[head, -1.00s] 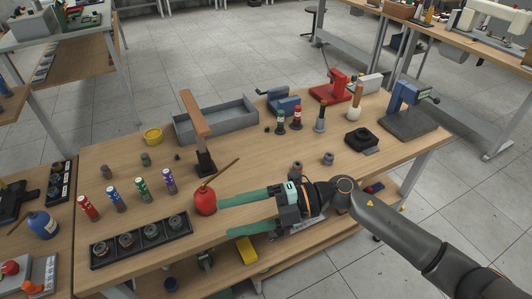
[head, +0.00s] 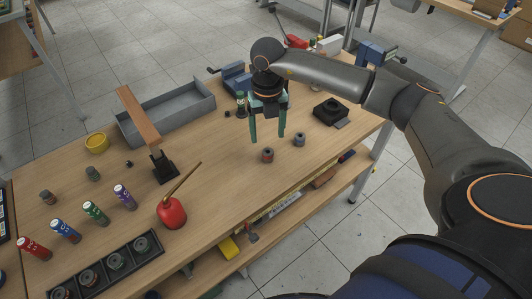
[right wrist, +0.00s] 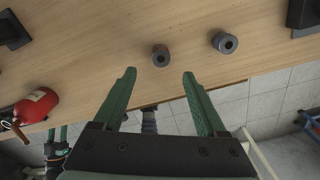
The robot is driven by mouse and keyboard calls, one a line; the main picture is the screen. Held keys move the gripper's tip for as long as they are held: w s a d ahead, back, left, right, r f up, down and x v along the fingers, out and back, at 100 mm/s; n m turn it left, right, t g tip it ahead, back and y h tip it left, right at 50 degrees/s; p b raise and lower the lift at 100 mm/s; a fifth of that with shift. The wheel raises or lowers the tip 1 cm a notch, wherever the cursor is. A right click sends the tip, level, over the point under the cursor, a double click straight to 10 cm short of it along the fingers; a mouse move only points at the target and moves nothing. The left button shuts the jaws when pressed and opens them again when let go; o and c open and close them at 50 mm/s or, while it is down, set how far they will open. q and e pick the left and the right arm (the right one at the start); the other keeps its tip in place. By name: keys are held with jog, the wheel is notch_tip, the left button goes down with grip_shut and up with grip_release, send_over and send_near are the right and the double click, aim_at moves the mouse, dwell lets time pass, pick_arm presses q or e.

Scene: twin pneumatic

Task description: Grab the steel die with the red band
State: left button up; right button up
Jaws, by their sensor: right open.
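The steel die with the red band (head: 268,155) stands on the workbench near its front edge. It also shows in the right wrist view (right wrist: 161,56), just past my fingertips and between their lines. A second, plain grey die (head: 300,139) stands to its right, and also shows in the right wrist view (right wrist: 225,42). My right gripper (head: 267,139) points down with its green fingers apart, above and slightly behind the red-banded die, with nothing between them. In the right wrist view, what looks like my left gripper (right wrist: 58,135) shows small at lower left; its jaw state is unclear.
A red oil can (head: 172,212) with a long spout stands to the left. A black block (head: 331,111) sits to the right, and a grey tray (head: 165,117) at the back left. The bench around the two dies is clear.

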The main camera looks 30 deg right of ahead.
aim_at(268, 149)
jog(key=shift+d+f+p, duration=0.1)
jog(key=shift+f+p, duration=0.35)
jog(key=shift+f, duration=3.15)
grip_shut()
jog(key=shift+w, duration=0.1)
